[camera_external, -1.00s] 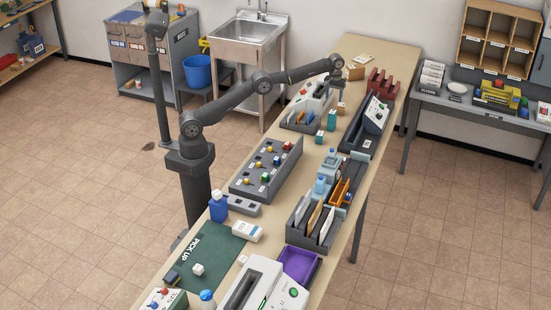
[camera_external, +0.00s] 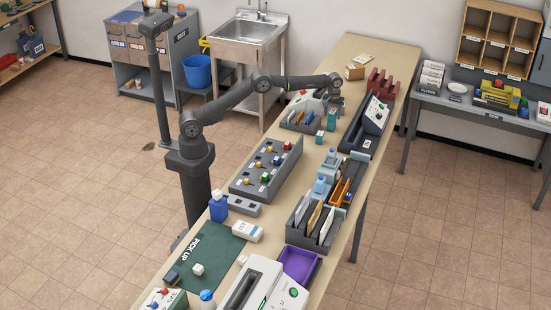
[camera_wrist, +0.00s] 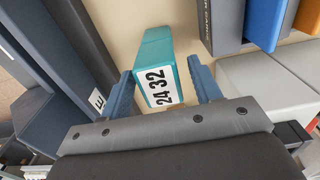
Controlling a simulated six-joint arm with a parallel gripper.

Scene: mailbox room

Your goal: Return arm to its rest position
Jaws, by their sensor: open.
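My gripper (camera_external: 334,103) is low over the far half of the long table, at the end of my outstretched arm. In the wrist view its two blue fingers (camera_wrist: 163,72) are spread apart. A teal box (camera_wrist: 157,50) with a white "24 32" label shows in the gap between them, with space on both sides. I cannot tell whether it is between the fingers or below them. In the external view a teal box (camera_external: 332,119) stands on the table just in front of my gripper.
A second teal box (camera_external: 320,137) stands nearer the camera. The far table end has some bare surface.

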